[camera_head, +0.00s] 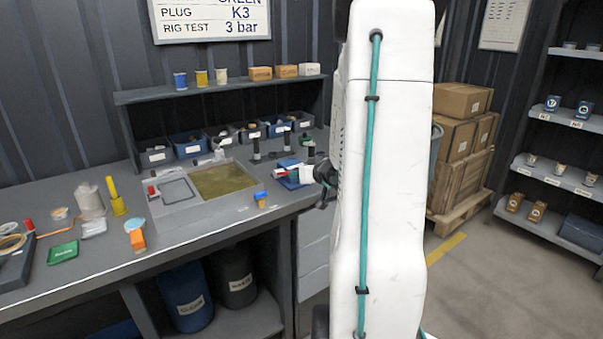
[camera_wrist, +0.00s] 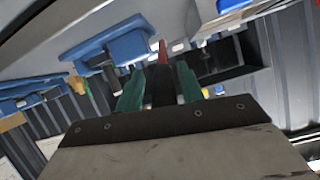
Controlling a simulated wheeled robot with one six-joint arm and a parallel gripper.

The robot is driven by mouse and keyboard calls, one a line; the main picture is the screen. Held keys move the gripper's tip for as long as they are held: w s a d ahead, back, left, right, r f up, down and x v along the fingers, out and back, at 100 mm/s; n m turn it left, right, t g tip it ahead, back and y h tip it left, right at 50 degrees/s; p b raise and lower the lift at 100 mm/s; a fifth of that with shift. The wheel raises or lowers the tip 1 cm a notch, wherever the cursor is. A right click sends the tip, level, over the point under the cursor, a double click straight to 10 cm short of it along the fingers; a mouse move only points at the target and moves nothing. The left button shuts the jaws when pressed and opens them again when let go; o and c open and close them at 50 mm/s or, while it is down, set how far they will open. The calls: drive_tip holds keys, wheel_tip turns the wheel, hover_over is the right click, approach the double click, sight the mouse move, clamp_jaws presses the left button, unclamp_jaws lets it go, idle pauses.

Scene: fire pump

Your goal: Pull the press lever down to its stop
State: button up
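A blue-based fixture (camera_head: 290,182) with a white body and a bit of red stands at the bench's right end in the head view. I cannot make out its lever clearly. My gripper (camera_head: 322,172) is beside its right side, partly hidden by my white arm. In the wrist view my gripper's two green fingers (camera_wrist: 159,82) stand apart. A thin red piece (camera_wrist: 163,52) shows between and beyond their tips, with a dark shape below it in the gap. I cannot tell whether either finger touches them. A blue part (camera_wrist: 112,45) lies beyond the left finger.
The bench (camera_head: 190,240) carries a sunken tray (camera_head: 225,180), a yellow bottle (camera_head: 114,196) and several small items. A shelf (camera_head: 220,88) with bins below it runs along the back. Boxes on a pallet (camera_head: 458,185) stand right of my arm. Floor at right is clear.

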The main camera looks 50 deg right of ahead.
drive_tip(key=shift+a+r, duration=0.1)
drive_tip(key=shift+s+a+r, duration=0.1)
drive_tip(key=shift+s+r, duration=0.15)
drive_tip(key=shift+s, duration=0.1)
drive_tip(key=v, duration=0.6)
drive_tip(key=shift+s, duration=0.4)
